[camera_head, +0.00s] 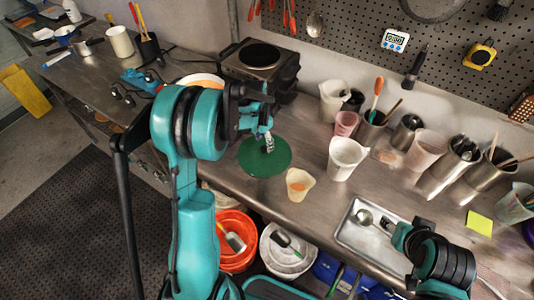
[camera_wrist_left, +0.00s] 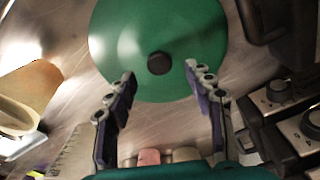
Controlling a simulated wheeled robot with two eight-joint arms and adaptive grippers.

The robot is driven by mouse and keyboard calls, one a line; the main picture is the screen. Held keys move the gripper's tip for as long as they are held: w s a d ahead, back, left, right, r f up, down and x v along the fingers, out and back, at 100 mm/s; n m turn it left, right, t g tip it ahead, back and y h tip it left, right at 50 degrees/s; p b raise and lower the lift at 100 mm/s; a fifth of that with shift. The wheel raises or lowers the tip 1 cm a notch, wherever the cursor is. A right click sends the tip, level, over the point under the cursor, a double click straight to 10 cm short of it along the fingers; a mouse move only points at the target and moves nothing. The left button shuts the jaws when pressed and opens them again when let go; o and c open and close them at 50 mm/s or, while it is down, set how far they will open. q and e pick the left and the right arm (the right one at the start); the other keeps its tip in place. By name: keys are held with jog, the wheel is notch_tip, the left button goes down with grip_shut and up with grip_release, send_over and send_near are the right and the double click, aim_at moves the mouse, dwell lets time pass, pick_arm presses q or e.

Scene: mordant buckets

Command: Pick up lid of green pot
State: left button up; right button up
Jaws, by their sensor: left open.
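The green lid (camera_head: 262,165) is a round disc on the steel counter. No pot body shows under it. In the left wrist view the lid (camera_wrist_left: 185,30) fills the top middle, with a dark knob (camera_wrist_left: 158,63) near its centre. My left gripper (camera_head: 267,140) is over the lid in the head view, its fingers pointing down. In the wrist view my left gripper (camera_wrist_left: 161,80) is open and empty, with the knob between and slightly beyond the fingertips. My right gripper (camera_head: 393,228) is over the metal tray; its jaws are too unclear to judge.
A black hot plate (camera_head: 258,58) stands behind the lid. A small cream cup (camera_head: 299,184) and a white beaker (camera_head: 345,158) stand to its right. The metal tray (camera_head: 352,232) holds a ladle. An orange bucket (camera_head: 237,255) sits below the counter edge.

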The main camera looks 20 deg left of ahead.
aim_at(265, 148)
pick_arm(q)
notch_tip(265, 148, down, 5)
jog(key=shift+w+d+r+b, duration=0.1)
jog(key=shift+w+b, duration=0.05)
jog(key=shift+b, duration=0.45)
grip_shut()
jog(key=shift+r, duration=0.2)
